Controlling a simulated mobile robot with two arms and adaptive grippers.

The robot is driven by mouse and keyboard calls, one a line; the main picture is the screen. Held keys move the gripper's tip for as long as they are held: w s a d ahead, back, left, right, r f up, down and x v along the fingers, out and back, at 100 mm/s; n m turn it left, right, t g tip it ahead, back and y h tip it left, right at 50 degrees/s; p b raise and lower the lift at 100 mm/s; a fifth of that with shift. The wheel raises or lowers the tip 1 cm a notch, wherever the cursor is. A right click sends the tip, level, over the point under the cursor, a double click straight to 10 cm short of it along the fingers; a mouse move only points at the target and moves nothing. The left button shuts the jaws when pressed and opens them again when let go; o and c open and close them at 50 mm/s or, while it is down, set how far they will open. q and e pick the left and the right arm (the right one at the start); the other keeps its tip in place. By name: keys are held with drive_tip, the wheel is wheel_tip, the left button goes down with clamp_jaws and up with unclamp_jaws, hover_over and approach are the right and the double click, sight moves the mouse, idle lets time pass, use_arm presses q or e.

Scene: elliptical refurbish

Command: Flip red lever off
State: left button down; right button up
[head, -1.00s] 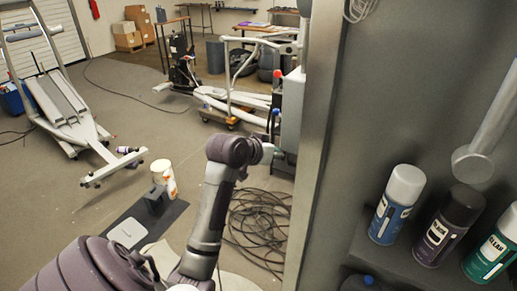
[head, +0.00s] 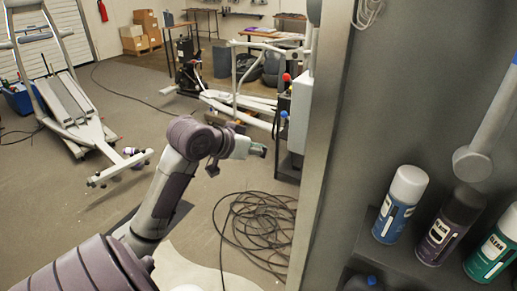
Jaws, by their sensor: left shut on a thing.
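A small red knob (head: 286,77), which looks like the red lever's end, stands at the upper side of a grey cabinet (head: 299,115) in the middle of the head view. A blue knob (head: 283,114) sits below it on the same side. My left gripper (head: 258,149) is to the left of the cabinet and below both knobs, apart from them in the picture. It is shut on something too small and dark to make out.
A metal post (head: 325,150) and grey panel are close on the right, with spray cans (head: 400,205) on a shelf. Coiled black cable (head: 255,230) lies on the floor below the gripper. Exercise machines stand at left (head: 75,110) and at the back (head: 235,98).

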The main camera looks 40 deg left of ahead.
use_arm(q)
drive_tip(key=c, duration=1.8)
unclamp_jaws()
drive_tip(key=shift+w+a+f, duration=0.1)
drive_tip(key=shift+w+f, duration=0.05)
drive_tip(key=shift+w, duration=0.3)
clamp_jaws()
drive_tip(key=w+a+r+m+t+h+b, duration=0.2)
drive_tip(key=a+r+m+t+b, duration=0.1)
drive_tip(key=r+m+t, duration=0.7)
drive_tip(key=shift+a+r+m+b, duration=0.2)
drive_tip(key=shift+r+m+b, duration=0.45)
drive_tip(key=shift+r+m, duration=0.45)
drive_tip(key=shift+w+f, duration=0.1)
drive_tip(key=shift+f, duration=0.05)
